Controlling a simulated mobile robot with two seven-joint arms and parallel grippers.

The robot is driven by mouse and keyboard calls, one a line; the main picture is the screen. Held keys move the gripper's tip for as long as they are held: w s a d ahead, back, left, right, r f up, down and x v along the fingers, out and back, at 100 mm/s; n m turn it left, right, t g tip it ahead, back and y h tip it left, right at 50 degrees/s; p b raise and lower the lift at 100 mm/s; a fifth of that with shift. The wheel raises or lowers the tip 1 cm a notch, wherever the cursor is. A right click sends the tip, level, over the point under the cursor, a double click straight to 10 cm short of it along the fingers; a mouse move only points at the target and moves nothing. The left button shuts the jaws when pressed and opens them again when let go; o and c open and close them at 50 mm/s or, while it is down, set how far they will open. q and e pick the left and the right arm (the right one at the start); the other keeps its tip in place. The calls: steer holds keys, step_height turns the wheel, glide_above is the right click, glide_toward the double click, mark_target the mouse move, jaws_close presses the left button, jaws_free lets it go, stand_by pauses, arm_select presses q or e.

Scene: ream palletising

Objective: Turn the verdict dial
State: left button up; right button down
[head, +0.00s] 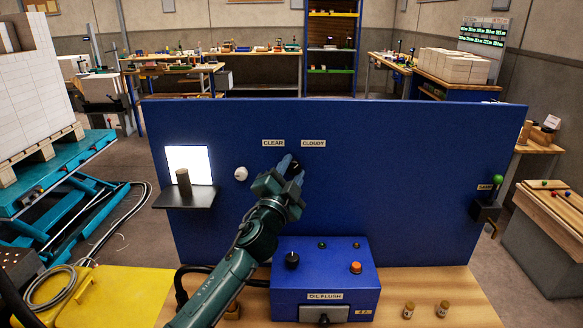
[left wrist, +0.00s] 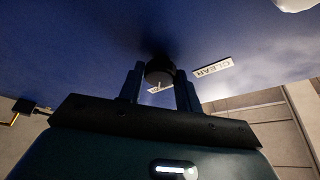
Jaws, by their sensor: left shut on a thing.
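The verdict dial is a small dark round knob (head: 296,164) on the upright blue panel, below the CLEAR label (head: 273,143) and the CLOUDY label (head: 313,143). My left gripper (head: 291,168) reaches up to the panel and is shut on the dial. In the left wrist view the dial (left wrist: 160,70) sits between the two fingers (left wrist: 159,90), with a pale mark on its face. The fingers hide part of the dial in the head view, and I cannot tell which label it points to. My right gripper is not in view.
Left on the blue panel (head: 400,180) are a white knob (head: 241,174), a lit white square (head: 188,158) and a shelf (head: 200,200) bearing a dark cylinder (head: 183,180). A blue oil flush box (head: 335,282) stands below on the bench (head: 470,300), beside two small bottles (head: 442,309).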

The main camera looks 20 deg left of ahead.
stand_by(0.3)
arm_select(q)
steer(key=o, duration=1)
steer(key=b+v, duration=0.2)
steer(key=v, duration=1.1)
steer(key=shift+b, duration=0.35)
